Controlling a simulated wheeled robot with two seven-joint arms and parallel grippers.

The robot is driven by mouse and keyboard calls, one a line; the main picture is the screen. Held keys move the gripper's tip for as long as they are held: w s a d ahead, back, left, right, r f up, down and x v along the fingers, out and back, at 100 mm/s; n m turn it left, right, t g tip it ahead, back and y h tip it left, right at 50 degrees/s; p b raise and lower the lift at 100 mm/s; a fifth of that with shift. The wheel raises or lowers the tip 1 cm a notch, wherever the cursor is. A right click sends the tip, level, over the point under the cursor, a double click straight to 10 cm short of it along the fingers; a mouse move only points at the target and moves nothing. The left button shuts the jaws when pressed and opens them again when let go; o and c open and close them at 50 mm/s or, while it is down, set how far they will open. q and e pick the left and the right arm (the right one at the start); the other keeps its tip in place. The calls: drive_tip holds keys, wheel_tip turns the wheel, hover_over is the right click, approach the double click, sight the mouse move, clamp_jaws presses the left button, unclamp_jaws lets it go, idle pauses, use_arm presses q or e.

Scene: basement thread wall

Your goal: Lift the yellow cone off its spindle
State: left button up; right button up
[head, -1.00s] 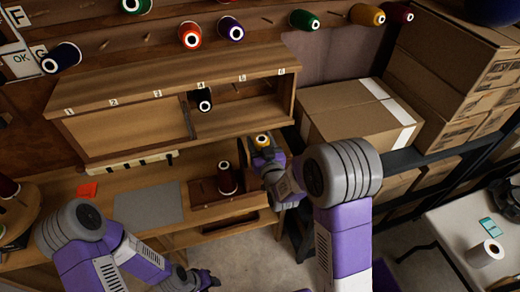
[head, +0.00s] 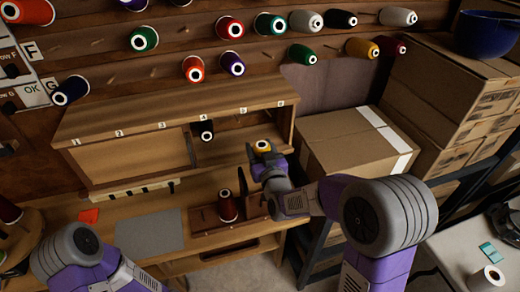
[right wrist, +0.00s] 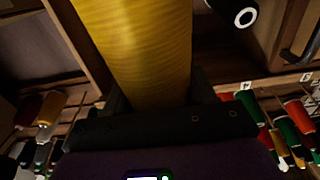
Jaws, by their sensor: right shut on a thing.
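The yellow cone (head: 263,147) is held in my right gripper (head: 262,153), in front of the cubby shelf's right end and above the dark spindle rack (head: 205,222). In the right wrist view the yellow cone (right wrist: 140,45) fills the upper middle, with the gripper shut on it. Its lower end appears clear of the rack, but my gripper hides it in the head view.
The cubby shelf (head: 165,110) holds a black cone (head: 206,130). Another yellow cone (head: 362,47) is on the wall among several coloured ones. Cardboard boxes (head: 345,150) stand right of my right gripper. A grey mat (head: 150,233) lies bare on the desk.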

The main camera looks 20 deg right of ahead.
sight(260, 141)
drive_tip(key=shift+r, duration=0.1)
drive_tip(key=shift+r+p, duration=1.2)
drive_tip(key=shift+r, duration=0.75)
